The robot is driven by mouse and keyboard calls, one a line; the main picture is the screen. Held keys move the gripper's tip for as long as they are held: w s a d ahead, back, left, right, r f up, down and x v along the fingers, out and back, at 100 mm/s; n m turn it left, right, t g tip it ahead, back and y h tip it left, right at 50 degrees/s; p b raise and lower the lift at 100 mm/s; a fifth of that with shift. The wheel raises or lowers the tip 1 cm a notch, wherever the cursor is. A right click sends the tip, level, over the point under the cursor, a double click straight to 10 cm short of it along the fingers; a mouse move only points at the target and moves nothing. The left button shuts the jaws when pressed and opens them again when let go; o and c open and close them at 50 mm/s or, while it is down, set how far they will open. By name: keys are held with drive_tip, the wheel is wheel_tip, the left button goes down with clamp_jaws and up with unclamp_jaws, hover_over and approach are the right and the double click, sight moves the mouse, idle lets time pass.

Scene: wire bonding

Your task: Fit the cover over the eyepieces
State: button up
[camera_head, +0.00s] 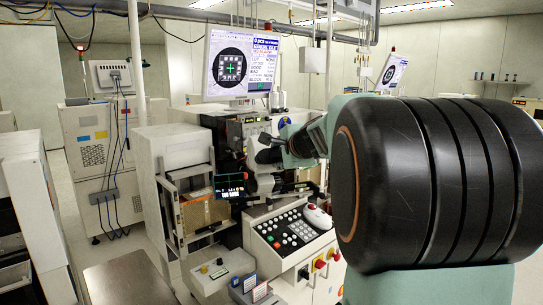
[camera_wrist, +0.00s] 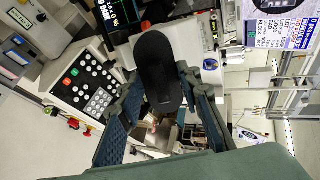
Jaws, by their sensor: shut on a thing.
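The black cover (camera_wrist: 158,72) is a dark, rounded oblong in the wrist view. It sits between the two blue fingers of my gripper (camera_wrist: 160,88), which are shut on it. In the head view my gripper (camera_head: 284,150) is small and partly behind my own arm, with a dark shape that looks like the cover (camera_head: 267,156) at its tip. It is close to the front of the bonding machine (camera_head: 248,128). The eyepieces cannot be made out; the cover and gripper hide that area. I cannot tell whether the cover touches them.
The machine's control panel (camera_head: 290,235) with buttons and a white mouse (camera_head: 318,216) lies below the gripper. A monitor (camera_head: 241,64) stands above, and a small screen (camera_head: 230,186) is at the left. A metal table (camera_head: 130,284) at the front left is bare.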

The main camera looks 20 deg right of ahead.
sight(279, 154)
drive_tip(key=shift+w+f, duration=0.25)
drive_tip(key=shift+w, duration=0.35)
drive_tip(key=o, duration=1.1)
drive_tip(key=shift+c, duration=0.2)
drive_tip(key=v, duration=0.7)
drive_tip(key=shift+s, duration=0.3)
drive_tip(key=shift+r, duration=0.1)
